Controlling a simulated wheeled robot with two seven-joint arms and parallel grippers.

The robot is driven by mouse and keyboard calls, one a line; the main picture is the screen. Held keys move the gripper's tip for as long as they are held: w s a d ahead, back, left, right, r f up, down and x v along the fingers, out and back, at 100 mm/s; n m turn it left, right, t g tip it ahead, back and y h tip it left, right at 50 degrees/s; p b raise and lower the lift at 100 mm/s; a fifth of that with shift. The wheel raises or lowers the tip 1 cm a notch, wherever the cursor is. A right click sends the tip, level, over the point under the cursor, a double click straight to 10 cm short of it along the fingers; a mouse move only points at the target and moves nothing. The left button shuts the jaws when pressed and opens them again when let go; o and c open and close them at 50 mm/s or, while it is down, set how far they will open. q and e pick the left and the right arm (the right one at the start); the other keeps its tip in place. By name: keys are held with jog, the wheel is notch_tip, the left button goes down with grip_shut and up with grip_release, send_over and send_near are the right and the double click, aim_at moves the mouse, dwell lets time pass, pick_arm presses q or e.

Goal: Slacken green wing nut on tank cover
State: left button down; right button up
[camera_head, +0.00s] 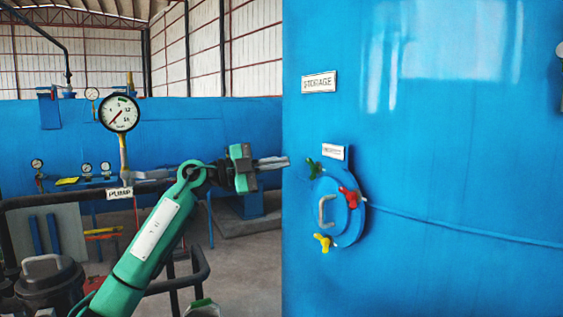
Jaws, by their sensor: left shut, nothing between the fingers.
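The round blue tank cover (343,222) with a pale handle sits on the side of the big blue tank. The green wing nut (314,168) is at the cover's upper left edge. A red wing nut (348,197) is at its right and a yellow wing nut (323,242) at its lower left. My left gripper (287,161) is shut and empty, pointing right. In the picture its fingertips end a little left of the green wing nut, with a small visible gap; the depth between them is hard to tell. My right gripper is not in view.
The blue tank (460,130) with a STORAGE label (319,83) fills the right side. A pressure gauge (119,114) and a PUMP label (119,193) stand at the left, near dark pipes. A dark lidded vessel (48,285) is at lower left.

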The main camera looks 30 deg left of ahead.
aim_at(314, 168)
pick_arm(q)
jog(key=w+d+p, duration=0.3)
jog(key=w+p, duration=0.1)
jog(key=w, duration=0.3)
jog(key=shift+f, duration=0.3)
jog(key=shift+w, duration=0.1)
jog(key=shift+a+p, duration=0.1)
jog(key=shift+p, duration=0.2)
jog(key=shift+w+a+f+n+t+p, duration=0.1)
jog(key=shift+a+f+n+t+p, duration=0.15)
jog(key=shift+n+p, duration=0.65)
jog(key=shift+w+a+n+t+p, duration=0.15)
jog(key=shift+n+t+p, duration=0.2)
jog(key=shift+n+p, duration=0.55)
jog(key=shift+w+a+f+n+t+p, duration=0.1)
jog(key=shift+a+f+n+t+p, duration=0.3)
jog(key=shift+p, duration=0.9)
